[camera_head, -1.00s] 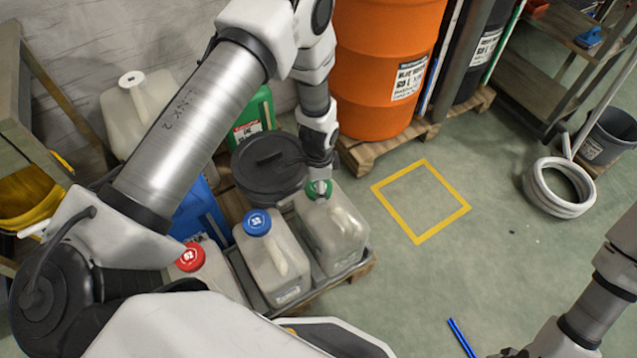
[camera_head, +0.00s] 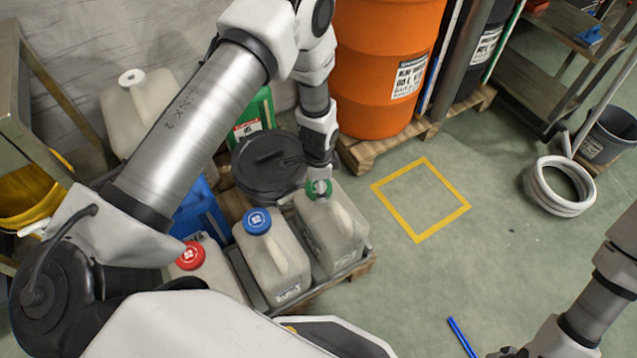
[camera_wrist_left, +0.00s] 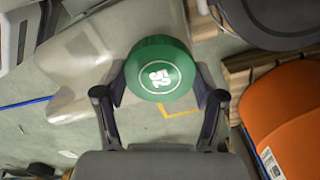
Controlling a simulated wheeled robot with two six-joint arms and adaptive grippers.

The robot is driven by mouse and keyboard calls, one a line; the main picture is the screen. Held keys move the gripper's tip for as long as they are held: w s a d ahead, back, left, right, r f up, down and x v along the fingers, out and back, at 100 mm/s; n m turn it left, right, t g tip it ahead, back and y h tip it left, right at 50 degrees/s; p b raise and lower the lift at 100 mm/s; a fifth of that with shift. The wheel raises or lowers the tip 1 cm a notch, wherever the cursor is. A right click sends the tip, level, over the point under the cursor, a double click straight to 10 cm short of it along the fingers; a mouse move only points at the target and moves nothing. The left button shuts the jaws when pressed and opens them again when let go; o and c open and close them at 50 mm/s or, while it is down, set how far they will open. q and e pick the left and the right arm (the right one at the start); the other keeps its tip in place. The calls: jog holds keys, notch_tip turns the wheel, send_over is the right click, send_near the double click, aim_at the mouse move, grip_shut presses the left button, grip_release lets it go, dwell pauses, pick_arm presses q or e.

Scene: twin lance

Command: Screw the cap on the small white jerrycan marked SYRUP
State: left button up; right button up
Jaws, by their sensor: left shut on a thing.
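A round green cap (camera_wrist_left: 161,68) with a white mark sits at the top of a whitish jerrycan (camera_head: 338,232), at its neck. My left gripper (camera_head: 319,184) is over this jerrycan from above. In the left wrist view its two fingers (camera_wrist_left: 160,92) are shut on the cap, one on each side. The jerrycan body (camera_wrist_left: 95,55) shows behind the cap. The neck and thread are hidden under the cap. No SYRUP label can be read on any can. My right arm shows at the lower right, but its gripper is out of view.
A blue-capped jerrycan (camera_head: 272,262) stands close on the left, and a red-capped one (camera_head: 210,262) beyond it. A dark lidded bucket (camera_head: 268,168) and an orange drum (camera_head: 385,70) stand behind. The floor inside and around the yellow square (camera_head: 420,201) is clear.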

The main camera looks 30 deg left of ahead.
pick_arm(q)
jog(key=o, duration=1.4)
jog(key=shift+c, duration=0.2)
jog(key=c, duration=1.4)
jog(key=shift+o, duration=0.2)
jog(key=m+p, duration=0.1)
jog(key=m, duration=0.2)
jog(key=shift+r+p, duration=0.2)
jog(key=shift+p, duration=0.1)
jog(key=m+p, duration=0.1)
jog(key=m, duration=0.5)
jog(key=shift+s+f, duration=0.1)
jog(key=shift+f, duration=0.05)
jog(key=m+p, duration=0.1)
jog(key=m, duration=0.5)
jog(key=shift+f+m, duration=0.1)
jog(key=shift+m, duration=1.4)
